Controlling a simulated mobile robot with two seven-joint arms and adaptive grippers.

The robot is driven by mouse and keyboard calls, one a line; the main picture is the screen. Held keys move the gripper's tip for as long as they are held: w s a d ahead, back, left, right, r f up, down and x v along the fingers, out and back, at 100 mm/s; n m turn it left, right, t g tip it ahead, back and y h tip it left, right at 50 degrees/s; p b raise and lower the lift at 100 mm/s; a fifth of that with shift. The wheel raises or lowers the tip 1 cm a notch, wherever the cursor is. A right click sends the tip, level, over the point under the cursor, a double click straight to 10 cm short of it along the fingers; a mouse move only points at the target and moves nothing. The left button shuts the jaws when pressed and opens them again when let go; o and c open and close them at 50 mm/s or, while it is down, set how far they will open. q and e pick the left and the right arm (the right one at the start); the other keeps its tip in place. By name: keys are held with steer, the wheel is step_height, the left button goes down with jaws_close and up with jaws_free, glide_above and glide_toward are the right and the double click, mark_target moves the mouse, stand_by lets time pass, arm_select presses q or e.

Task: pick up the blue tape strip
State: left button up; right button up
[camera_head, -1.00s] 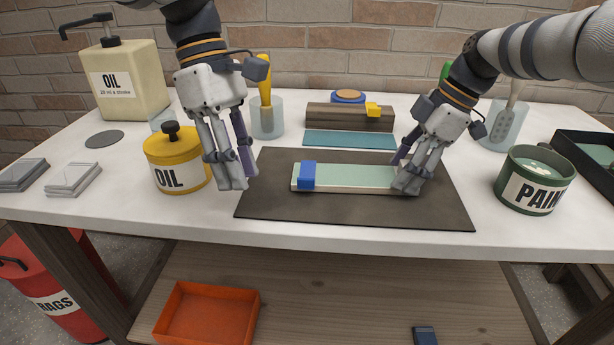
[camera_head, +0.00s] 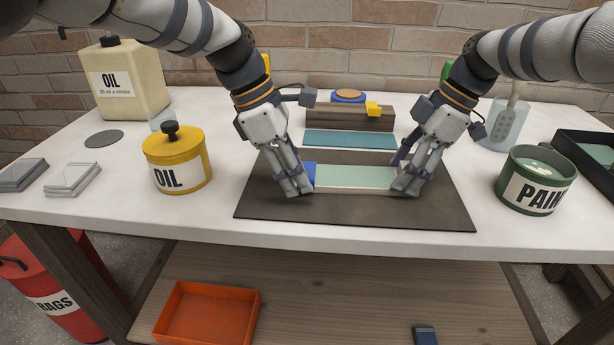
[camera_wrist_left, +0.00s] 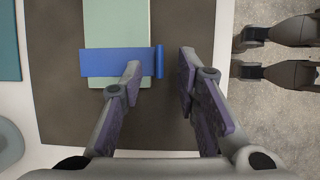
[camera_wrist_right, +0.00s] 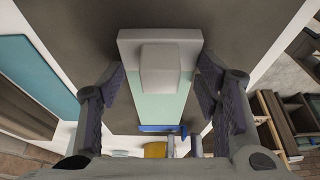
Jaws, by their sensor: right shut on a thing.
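The blue tape strip (camera_head: 311,171) lies across the left end of a long block (camera_head: 345,177) with a pale green top. In the left wrist view the tape (camera_wrist_left: 105,62) crosses the block, and its raised edge shows between my fingers. My left gripper (camera_head: 296,190) is at that end, fingers apart, one fingertip overlapping the tape; I cannot tell if it touches. It hides part of the tape in the head view. My right gripper (camera_head: 406,188) is shut on the block's right end; its fingers flank the block in the right wrist view (camera_wrist_right: 160,105).
The block is over a dark mat (camera_head: 355,212). A yellow oil tin (camera_head: 178,160) stands left and a green paint tin (camera_head: 534,182) right. Behind are a teal strip (camera_head: 350,140) and a wooden block (camera_head: 335,118). The mat's front is clear.

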arm_select(q)
jaws_close()
step_height(320, 180, up, 15)
stand_by(1.1)
